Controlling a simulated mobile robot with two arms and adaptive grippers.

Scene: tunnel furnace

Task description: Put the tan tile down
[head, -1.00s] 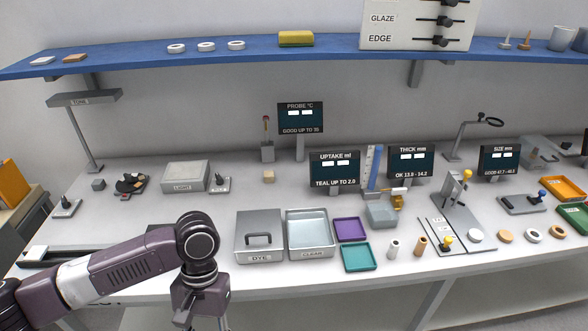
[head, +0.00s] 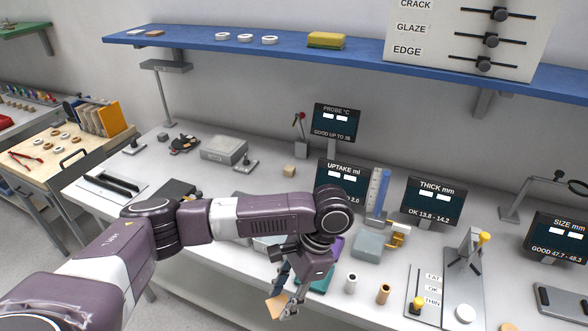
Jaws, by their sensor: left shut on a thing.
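The tan tile (head: 275,308) is at the fingertips of my left gripper (head: 285,300), near the bottom middle of the head view. The gripper is shut on the tile and holds it, tilted, around the front edge of the bench. Whether the tile touches anything below is hard to tell. A teal tray (head: 322,281) lies just right of the gripper, partly hidden by it. A purple tray (head: 339,243) is mostly hidden behind my arm. My right gripper is not in view.
A gauge with a yellow knob (head: 417,303) is farther right. Several display signs, including UPTAKE (head: 346,182), line the back. A blue shelf (head: 375,60) runs above.

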